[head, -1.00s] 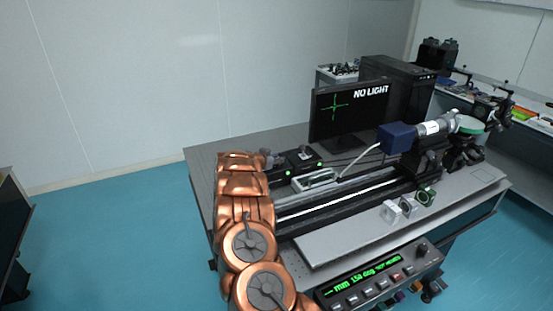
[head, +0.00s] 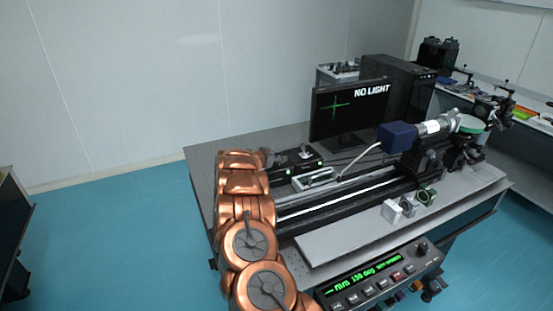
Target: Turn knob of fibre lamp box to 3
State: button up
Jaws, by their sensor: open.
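A low black box (head: 306,165) with small green lights stands on the table left of the monitor. It looks like the fibre lamp box, but no label is readable. A small pale-topped part sits on it. Its knob and the knob's setting cannot be made out. My copper arm reaches up from the bottom of the head view. My gripper (head: 268,158) is small and dark at the arm's far end, close to the box's left side. It is open, and I see nothing in it. Whether it touches the box or knob cannot be told; my arm hides part of that area.
A monitor (head: 348,108) reads "NO LIGHT" beside a black computer tower (head: 398,82). A long dark rail (head: 340,205) crosses the table. A blue camera body (head: 397,137) on a metal tube stands at right. A control box (head: 380,275) with green text is at the front.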

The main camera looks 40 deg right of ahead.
notch_tip(320, 180, up, 10)
jog(key=shift+f, duration=0.2)
dwell(0.4)
